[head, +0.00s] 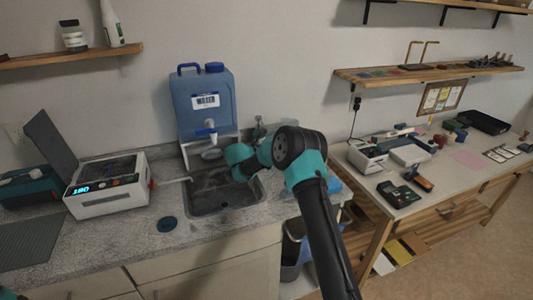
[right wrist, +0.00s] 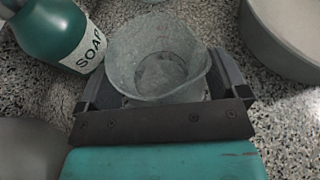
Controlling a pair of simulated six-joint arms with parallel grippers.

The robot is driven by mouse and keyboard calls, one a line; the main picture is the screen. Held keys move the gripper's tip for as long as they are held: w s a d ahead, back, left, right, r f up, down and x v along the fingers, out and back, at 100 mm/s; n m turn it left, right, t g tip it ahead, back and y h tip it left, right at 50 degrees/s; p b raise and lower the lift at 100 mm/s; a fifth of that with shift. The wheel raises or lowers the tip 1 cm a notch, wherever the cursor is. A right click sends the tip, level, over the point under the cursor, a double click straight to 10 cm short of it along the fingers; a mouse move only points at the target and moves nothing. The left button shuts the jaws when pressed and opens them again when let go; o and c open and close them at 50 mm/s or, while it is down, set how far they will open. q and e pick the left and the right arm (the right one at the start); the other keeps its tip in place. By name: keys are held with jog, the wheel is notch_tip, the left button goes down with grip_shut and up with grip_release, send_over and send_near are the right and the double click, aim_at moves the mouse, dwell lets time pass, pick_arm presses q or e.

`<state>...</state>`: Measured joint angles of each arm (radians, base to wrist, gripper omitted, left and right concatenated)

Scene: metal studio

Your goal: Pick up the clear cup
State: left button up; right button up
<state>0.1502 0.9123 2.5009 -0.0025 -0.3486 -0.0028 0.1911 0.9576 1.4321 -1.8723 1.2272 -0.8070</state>
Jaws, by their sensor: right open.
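The clear cup (right wrist: 157,62) stands upright on the speckled counter in the right wrist view, with its open rim toward the camera. My right gripper (right wrist: 162,72) is open, with one finger on each side of the cup. Whether either finger touches the cup cannot be told. In the head view my right arm reaches over the counter beside the sink and hides the cup and the fingertips.
A green soap bottle (right wrist: 47,30) stands close to the cup's left. A grey rounded vessel (right wrist: 284,38) is on the right. The sink (head: 222,203), blue water container (head: 203,102) and white device (head: 107,187) are left of my right arm.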

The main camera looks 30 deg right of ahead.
jog(key=shift+c, duration=0.3)
jog(key=c, duration=0.9)
jog(key=shift+c, duration=0.2)
jog(key=shift+r, duration=0.25)
jog(key=shift+r, duration=1.65)
jog(key=shift+s+a+r, duration=0.2)
jog(key=shift+s+a, duration=1.2)
jog(key=shift+s, duration=0.85)
jog(key=shift+s+a+r, duration=0.2)
jog(key=shift+s+a, duration=1.25)
jog(key=shift+s, duration=0.8)
jog(key=shift+s+a+r, duration=0.2)
jog(key=shift+s+a, duration=1.2)
jog(key=shift+s, duration=0.85)
